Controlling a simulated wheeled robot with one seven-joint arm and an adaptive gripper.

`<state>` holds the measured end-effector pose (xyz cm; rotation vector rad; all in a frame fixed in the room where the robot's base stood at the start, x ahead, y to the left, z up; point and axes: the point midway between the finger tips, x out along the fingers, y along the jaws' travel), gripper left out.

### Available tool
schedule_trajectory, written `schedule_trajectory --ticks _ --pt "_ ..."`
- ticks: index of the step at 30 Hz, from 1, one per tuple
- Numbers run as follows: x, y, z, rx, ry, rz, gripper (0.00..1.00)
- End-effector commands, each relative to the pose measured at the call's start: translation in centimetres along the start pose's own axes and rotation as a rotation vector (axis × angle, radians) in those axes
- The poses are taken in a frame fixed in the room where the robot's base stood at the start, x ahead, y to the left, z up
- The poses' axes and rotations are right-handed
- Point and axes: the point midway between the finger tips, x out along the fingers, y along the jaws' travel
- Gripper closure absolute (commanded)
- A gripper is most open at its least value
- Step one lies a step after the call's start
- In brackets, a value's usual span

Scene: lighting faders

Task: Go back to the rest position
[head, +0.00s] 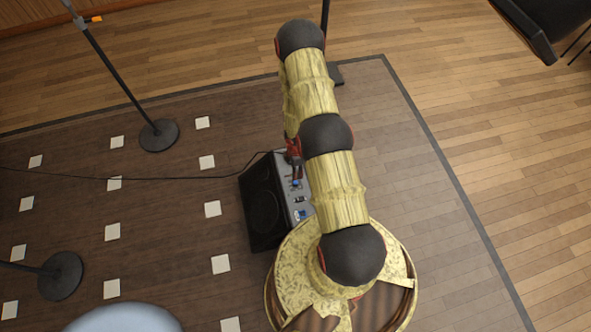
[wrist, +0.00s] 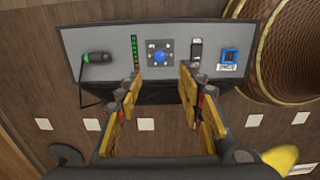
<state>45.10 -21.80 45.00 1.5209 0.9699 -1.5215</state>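My gripper (wrist: 160,82) is open and empty in the wrist view, its two fingers apart below a grey control panel (wrist: 110,45). A blue round knob (wrist: 160,57) on the panel lies between and just beyond the fingertips; I see no grip on it. In the head view my gripper (head: 293,150) is partly hidden by my arm, over the upper end of the black floor speaker box (head: 263,208) that carries the panel.
The panel has a plugged connector (wrist: 97,57), a green level strip (wrist: 135,52), a black switch (wrist: 196,50) and a blue square control (wrist: 230,55). Stand bases (head: 159,135) (head: 61,275) stand left. A cable (head: 180,178) runs to the box. Floor at right is clear.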

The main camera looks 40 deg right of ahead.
Motion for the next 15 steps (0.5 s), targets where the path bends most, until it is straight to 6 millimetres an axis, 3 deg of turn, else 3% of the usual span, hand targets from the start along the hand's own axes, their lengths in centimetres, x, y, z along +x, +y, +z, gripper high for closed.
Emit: schedule_trajectory --ticks 15 --pt "0.02 -0.08 0.06 0.026 -0.002 -0.003 0.62"
